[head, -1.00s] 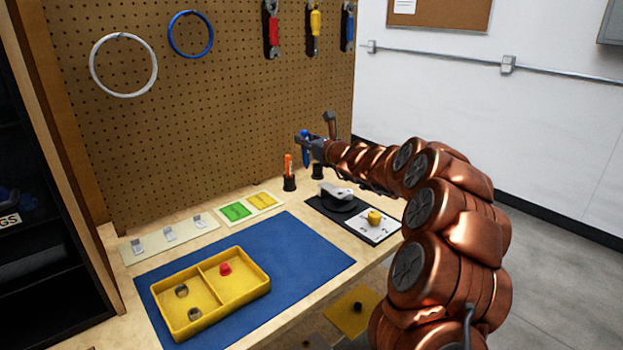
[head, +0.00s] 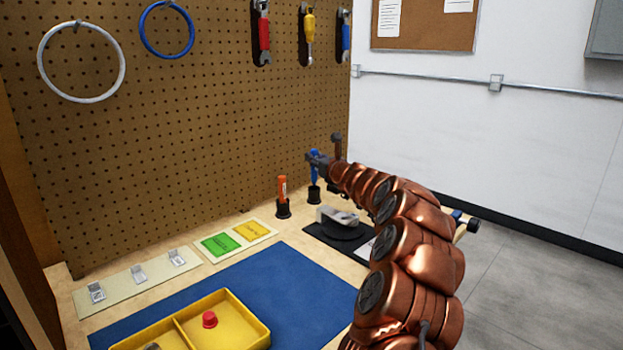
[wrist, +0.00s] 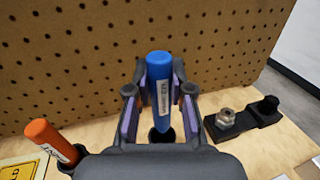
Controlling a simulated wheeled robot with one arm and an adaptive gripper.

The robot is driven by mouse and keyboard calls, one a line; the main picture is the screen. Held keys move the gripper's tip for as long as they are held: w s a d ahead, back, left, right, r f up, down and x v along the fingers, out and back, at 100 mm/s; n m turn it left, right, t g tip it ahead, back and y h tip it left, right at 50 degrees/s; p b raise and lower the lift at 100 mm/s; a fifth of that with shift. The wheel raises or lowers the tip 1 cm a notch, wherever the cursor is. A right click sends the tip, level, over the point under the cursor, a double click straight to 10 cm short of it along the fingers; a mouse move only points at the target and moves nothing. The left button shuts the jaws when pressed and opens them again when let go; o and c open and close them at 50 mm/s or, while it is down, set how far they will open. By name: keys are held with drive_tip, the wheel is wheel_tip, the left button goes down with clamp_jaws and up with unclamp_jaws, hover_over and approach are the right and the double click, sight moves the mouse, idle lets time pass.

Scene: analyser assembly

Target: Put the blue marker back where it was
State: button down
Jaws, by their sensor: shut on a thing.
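The blue marker (head: 315,170) is upright between the fingers of my gripper (head: 319,160), which is shut on it. In the wrist view the marker (wrist: 161,85) stands between both fingers of the gripper (wrist: 160,92), with a white label facing the camera. A black round holder (head: 314,196) is directly under the marker in the head view. The holder also shows in the wrist view (wrist: 154,136), at the marker's lower end. I cannot tell how far the lower end sits inside it.
An orange marker (head: 282,189) stands in another black holder (head: 283,209) just left. A black stand with a grey part (head: 338,215) lies to the right. The pegboard (head: 200,130) rises close behind. A yellow tray (head: 250,325) sits on a blue mat (head: 300,285).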

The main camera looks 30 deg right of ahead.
sight(315, 173)
drive_tip(key=shift+f+b, duration=0.75)
drive_tip(key=shift+f, duration=1.6)
drive_tip(key=shift+a+f, duration=0.1)
drive_tip(key=c, duration=1)
unclamp_jaws()
drive_tip(key=shift+c, duration=0.2)
drive_tip(key=shift+s, duration=0.65)
drive_tip(key=shift+s+a, duration=0.2)
drive_tip(key=shift+s, duration=5.15)
